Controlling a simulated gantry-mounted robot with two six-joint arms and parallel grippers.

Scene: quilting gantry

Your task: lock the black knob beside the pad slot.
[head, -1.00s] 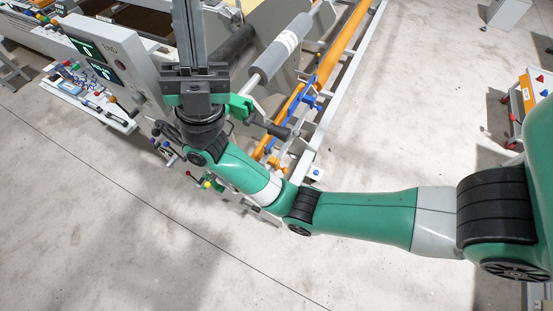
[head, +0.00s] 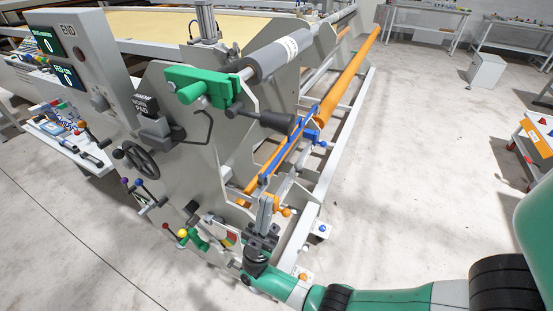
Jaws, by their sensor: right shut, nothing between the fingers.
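My right gripper (head: 267,204) is at the lower middle in the head view, its fingers pointing up and together with nothing between them. It is in front of the machine's end frame, right of the coloured levers. A small black knob-like part (head: 192,208) shows on the lower end plate, left of the gripper and apart from it. A slot with coloured pieces (head: 229,237) is between them. I cannot tell for certain whether these are the task's knob and pad slot, nor the knob's lock state. A black holder (head: 155,129) labelled as worn pad is higher up. My left gripper is not in view.
A black handwheel (head: 140,160), a green clamp (head: 205,88) and a grey roller (head: 278,55) are on the machine's end. An orange bar (head: 350,72) and blue bar (head: 290,146) run behind the gripper. Open floor lies at right and lower left.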

